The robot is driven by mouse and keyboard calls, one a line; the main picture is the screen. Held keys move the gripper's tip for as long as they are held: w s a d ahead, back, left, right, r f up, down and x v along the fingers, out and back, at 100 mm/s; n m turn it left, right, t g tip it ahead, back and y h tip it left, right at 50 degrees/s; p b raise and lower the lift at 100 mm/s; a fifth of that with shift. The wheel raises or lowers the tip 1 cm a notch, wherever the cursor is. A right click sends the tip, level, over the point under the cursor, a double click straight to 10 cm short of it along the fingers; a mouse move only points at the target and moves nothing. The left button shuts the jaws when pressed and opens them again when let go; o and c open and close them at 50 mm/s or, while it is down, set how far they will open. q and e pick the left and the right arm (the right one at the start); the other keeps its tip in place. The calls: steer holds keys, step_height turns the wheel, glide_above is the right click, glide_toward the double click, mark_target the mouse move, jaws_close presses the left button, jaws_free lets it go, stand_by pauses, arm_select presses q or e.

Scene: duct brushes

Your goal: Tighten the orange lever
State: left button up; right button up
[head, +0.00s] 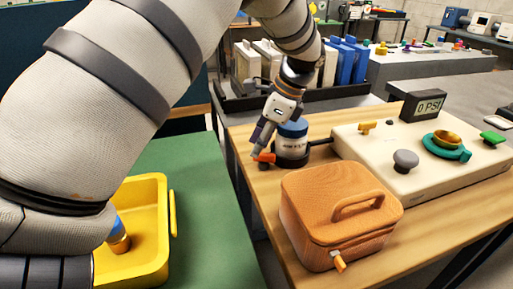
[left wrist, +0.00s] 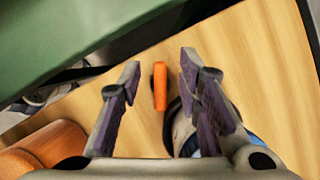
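The orange lever (head: 264,157) sticks out to the left of a dark holder (head: 292,160) at the wooden table's left part. A white container with a blue lid (head: 292,130) stands in this holder. My left gripper (head: 259,143) points down at the lever. In the left wrist view, its two purple-padded fingers (left wrist: 160,68) are open, with the orange lever (left wrist: 160,87) between them. I see gaps on both sides of the lever and cannot tell how deep it is below the fingertips. The white container is partly hidden behind the finger on the right. My right gripper is not in view.
A brown case (head: 330,200) with an orange latch (head: 339,262) stands in front of the holder. A cream panel (head: 380,160) with a knob, a teal-and-gold fitting and a display reading 0 PSI lies right. A yellow bin (head: 158,200) sits on the green surface (head: 210,200) at left.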

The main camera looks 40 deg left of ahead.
arm_select(q)
steer(key=shift+x, duration=1.1)
